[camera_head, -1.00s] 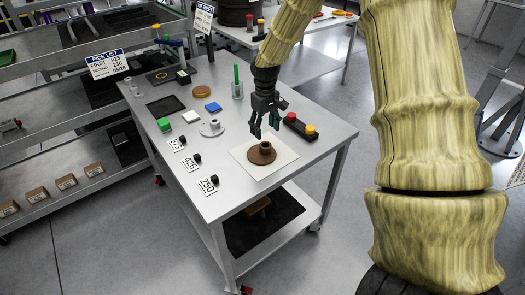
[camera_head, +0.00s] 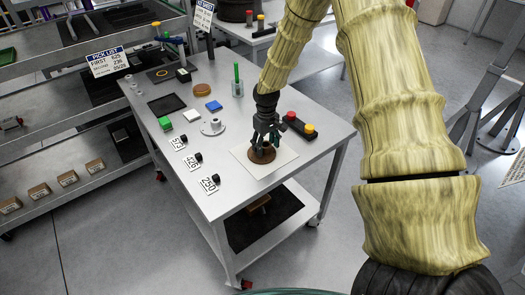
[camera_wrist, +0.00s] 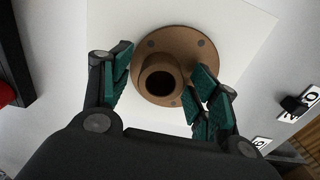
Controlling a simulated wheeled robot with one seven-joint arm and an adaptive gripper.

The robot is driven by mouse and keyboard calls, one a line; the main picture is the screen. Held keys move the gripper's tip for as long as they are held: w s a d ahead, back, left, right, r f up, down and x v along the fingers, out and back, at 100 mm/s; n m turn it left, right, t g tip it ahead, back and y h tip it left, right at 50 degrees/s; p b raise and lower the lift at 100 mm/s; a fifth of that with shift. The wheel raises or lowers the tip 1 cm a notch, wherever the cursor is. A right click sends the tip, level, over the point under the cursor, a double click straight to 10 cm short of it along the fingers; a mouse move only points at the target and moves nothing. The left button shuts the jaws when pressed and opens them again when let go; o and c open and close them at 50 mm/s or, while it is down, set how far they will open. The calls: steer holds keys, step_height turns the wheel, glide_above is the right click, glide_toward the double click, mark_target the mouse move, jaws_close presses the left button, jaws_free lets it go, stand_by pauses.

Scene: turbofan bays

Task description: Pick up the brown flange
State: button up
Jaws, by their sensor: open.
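The brown flange (camera_head: 262,154) lies flat on a white sheet (camera_head: 284,168) near the front of the grey table, hub facing up. In the wrist view the flange (camera_wrist: 187,50) shows its round base with bolt holes and its raised hollow hub. My gripper (camera_head: 264,146) points down just above the flange and partly hides it in the head view. In the wrist view the green-padded fingers of my gripper (camera_wrist: 166,88) are spread, one on each side of the hub. A gap shows between the pads and the hub; I cannot tell their exact height.
A box with red and yellow buttons (camera_head: 300,126) stands right behind the flange. A grey flange (camera_head: 212,127), a blue block (camera_head: 214,106), a green block (camera_head: 165,124) and number tags (camera_head: 209,184) lie to the left. The table's front right corner is clear.

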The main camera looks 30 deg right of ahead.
steer(key=shift+f, duration=0.1)
jaws_close()
stand_by(0.3)
steer(key=shift+w, duration=0.1)
